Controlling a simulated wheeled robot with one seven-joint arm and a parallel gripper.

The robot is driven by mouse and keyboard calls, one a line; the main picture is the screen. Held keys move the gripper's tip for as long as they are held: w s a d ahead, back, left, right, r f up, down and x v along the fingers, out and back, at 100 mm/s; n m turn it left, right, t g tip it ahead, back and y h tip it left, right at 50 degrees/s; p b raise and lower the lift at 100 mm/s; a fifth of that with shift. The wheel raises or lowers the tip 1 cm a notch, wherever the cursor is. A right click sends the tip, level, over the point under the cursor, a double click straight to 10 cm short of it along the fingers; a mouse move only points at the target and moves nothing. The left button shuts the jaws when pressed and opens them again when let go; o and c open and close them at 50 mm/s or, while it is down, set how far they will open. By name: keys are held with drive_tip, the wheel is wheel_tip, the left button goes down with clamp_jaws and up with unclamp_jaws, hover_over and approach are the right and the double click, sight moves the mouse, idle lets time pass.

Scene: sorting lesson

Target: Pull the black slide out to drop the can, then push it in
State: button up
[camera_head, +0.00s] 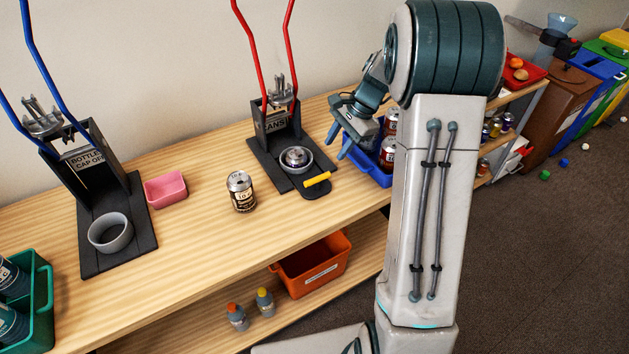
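The can crusher (272,135) with red handles stands on the wooden bench. A can (296,156) sits in the ring at its front, only its top showing. The black slide (313,189) lies under the ring, its rounded front end showing with a yellow handle (318,180) across it. My gripper (336,149) is to the right of the ring, above and behind the yellow handle. Its two teal fingers point down and are apart, with nothing seen between them. It does not appear to touch the handle.
A loose can (242,191) stands left of the crusher. A blue crate (376,170) with cans is close at the right, partly behind my arm. A blue-handled press (92,190) and a pink tub (166,188) are at the left. An orange bin (316,278) is on the lower shelf.

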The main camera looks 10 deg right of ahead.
sight(317, 178)
drive_tip(key=shift+m, duration=0.4)
drive_tip(key=x, duration=0.5)
drive_tip(key=p+x, duration=0.1)
drive_tip(key=x, duration=0.4)
drive_tip(key=w+x, duration=0.1)
drive_tip(key=x, duration=0.4)
drive_tip(key=shift+d+f, duration=0.2)
drive_tip(key=shift+d, duration=0.2)
clamp_jaws()
